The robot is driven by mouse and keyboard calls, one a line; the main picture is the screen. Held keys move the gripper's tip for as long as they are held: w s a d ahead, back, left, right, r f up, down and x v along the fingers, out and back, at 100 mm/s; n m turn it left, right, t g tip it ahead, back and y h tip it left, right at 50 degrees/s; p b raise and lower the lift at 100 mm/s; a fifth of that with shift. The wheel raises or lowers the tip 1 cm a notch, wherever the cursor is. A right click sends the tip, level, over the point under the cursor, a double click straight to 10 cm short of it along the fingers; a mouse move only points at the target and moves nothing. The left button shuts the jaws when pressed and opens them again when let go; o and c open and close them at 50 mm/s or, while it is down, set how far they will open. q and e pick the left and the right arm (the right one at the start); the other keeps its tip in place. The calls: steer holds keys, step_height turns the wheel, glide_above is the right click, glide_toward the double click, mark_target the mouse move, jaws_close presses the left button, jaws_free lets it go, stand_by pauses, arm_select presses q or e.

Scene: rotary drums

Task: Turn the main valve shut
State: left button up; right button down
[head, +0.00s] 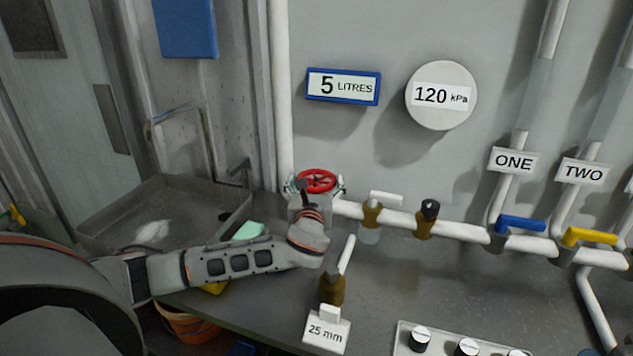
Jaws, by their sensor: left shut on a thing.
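The main valve appears to be the red handwheel (318,175), mounted at the left end of the white horizontal pipe by the wall. My left arm reaches in from the left, and my left gripper (315,188) is at the wheel, with fingers showing on both sides of it. It is shut on the wheel. My wrist hides the valve body and the near part of the rim. The wheel's angle cannot be read from here. My right gripper is not in view.
Along the pipe are a white-lever valve (385,198), a black-knobbed brass fitting (426,218), a blue lever (521,224) and a yellow lever (590,237). A brass tap with a white lever (345,256) stands in front. A metal sink (110,205) is at left.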

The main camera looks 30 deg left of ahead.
arm_select(q)
steer(key=shift+h, duration=0.3)
steer(key=o, duration=1.1)
steer(key=shift+s, duration=0.1)
steer(key=v, duration=1.2)
steer(key=shift+f, duration=0.1)
